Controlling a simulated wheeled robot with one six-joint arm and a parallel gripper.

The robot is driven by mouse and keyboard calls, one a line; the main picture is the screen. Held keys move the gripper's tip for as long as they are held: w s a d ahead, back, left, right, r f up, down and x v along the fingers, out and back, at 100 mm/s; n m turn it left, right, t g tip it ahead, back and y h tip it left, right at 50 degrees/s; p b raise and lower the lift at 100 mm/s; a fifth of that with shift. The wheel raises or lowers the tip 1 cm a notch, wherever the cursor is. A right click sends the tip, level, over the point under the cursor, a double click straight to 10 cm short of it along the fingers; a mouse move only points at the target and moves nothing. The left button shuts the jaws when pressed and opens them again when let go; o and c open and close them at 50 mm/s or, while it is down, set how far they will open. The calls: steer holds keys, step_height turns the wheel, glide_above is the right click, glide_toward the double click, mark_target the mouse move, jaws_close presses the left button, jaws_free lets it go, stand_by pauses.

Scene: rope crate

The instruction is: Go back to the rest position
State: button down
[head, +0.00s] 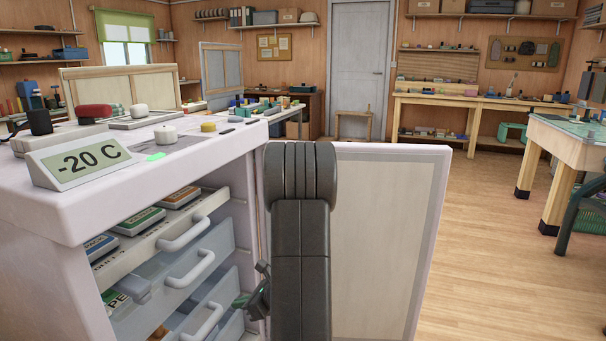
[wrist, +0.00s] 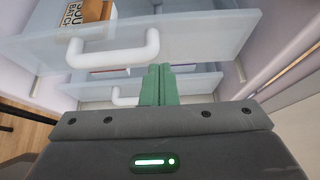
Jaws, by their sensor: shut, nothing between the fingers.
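My gripper (wrist: 157,84) is shut and empty in the wrist view, its green fingers pressed together. It is in front of the drawers of a white freezer (head: 170,195), close to a white drawer handle (wrist: 115,50). In the head view my gripper (head: 246,299) is small and partly hidden behind my dark arm, beside the lower drawer handles. The freezer door (head: 385,240) stands open to the right of my arm.
A display reading -20 C (head: 84,163) and several small items stand on the freezer top. Labelled boxes (head: 137,221) lie in the upper drawer. A worktable (head: 570,140) stands at the right. The wooden floor (head: 490,230) between is clear.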

steer(key=s+d+r, duration=0.1)
steer(key=s+d, duration=0.2)
steer(key=d, duration=0.6)
steer(key=s+d+r+p, duration=0.1)
steer(key=s+d, duration=0.3)
steer(key=d, duration=0.6)
steer(key=shift+d+r, duration=0.25)
steer(key=shift+r, duration=0.05)
